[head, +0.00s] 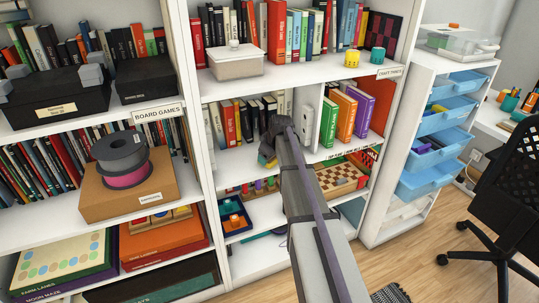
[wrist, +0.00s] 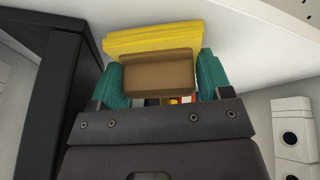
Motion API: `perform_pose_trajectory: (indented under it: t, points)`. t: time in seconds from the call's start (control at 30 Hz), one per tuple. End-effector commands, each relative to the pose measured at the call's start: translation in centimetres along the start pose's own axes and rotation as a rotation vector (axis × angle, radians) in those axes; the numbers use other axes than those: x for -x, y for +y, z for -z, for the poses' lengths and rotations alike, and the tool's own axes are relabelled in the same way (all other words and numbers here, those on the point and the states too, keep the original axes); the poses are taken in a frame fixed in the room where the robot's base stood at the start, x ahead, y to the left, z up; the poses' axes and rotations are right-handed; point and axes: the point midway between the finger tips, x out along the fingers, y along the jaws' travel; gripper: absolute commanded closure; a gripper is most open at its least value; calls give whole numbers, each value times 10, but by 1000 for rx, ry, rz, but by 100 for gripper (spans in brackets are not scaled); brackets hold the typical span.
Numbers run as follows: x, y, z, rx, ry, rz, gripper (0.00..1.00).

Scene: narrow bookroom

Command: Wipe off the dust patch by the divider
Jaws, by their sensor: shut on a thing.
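My gripper (wrist: 160,82) has teal fingertips and is shut on a block with a brown back (wrist: 158,75) and a yellow pad (wrist: 155,38). In the head view my gripper (head: 266,150) is inside the middle shelf bay, in front of the books, with a bit of yellow below it. A white upright piece (head: 302,112), perhaps the divider, stands to its right, before the green book. In the wrist view the yellow pad is close to a white surface (wrist: 245,40); I cannot tell whether they touch. I cannot make out the dust patch in either view.
Books (head: 230,122) stand left of my gripper, and green, orange and purple books (head: 345,115) stand right. A white box (head: 236,66) sits on the shelf above. A chessboard (head: 340,178) lies on the shelf below. A dark upright panel (wrist: 50,80) is left in the wrist view.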

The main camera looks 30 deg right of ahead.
Motion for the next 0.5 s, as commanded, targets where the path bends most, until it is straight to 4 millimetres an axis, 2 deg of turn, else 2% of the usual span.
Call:
perform_pose_trajectory:
  t: [0.33, 0.5]
  points:
    - [-4, 3, 6, 0, 0, -1, 47]
    - [11, 5, 12, 0, 1, -1, 47]
